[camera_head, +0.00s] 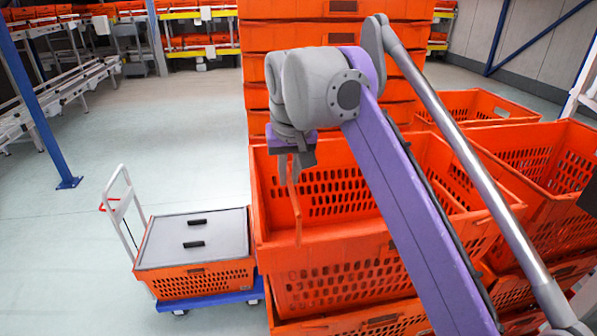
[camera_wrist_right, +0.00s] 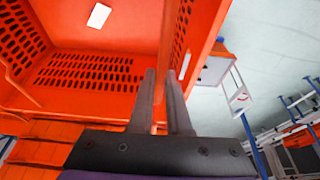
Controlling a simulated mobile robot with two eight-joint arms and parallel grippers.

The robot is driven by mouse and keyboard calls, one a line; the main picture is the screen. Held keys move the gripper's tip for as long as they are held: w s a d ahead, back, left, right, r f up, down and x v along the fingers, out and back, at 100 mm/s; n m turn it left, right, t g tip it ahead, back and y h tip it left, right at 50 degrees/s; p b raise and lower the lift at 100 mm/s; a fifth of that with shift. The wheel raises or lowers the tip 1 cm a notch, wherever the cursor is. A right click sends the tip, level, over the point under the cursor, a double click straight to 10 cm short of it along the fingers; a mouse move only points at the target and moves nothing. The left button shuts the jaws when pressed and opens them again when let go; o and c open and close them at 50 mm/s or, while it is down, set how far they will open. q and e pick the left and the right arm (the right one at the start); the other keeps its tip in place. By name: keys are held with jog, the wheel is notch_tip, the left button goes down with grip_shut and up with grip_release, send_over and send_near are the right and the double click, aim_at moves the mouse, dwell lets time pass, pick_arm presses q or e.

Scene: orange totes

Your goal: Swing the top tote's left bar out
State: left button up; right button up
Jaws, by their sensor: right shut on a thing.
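My right gripper (camera_head: 289,178) points down above the tote's left side, shut on the bar. In the right wrist view, the two grey fingers (camera_wrist_right: 162,75) stand either side of a thin orange strip by the tote's wall (camera_wrist_right: 100,22). The bar's exact contact there is hard to make out. My left gripper is out of view.
A grey-lidded orange tote (camera_head: 195,275) sits on a blue trolley (camera_head: 210,300) close to the left. More open totes (camera_head: 540,150) stand at the right, and a tall orange stack (camera_head: 290,35) rises behind.

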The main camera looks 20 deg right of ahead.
jog(key=shift+a, duration=0.1)
jog(key=shift+w+a+f, duration=0.2)
jog(key=shift+a, duration=0.45)
jog(key=shift+w+a+f, duration=0.15)
jog(key=shift+a+f, duration=0.05)
jog(key=shift+a, duration=0.4)
jog(key=shift+w+a+f, duration=0.25)
jog(key=shift+a+f, duration=0.65)
jog(key=shift+a, duration=0.2)
jog(key=o, duration=1.1)
jog(key=shift+o, duration=0.2)
jog(key=shift+r, duration=0.1)
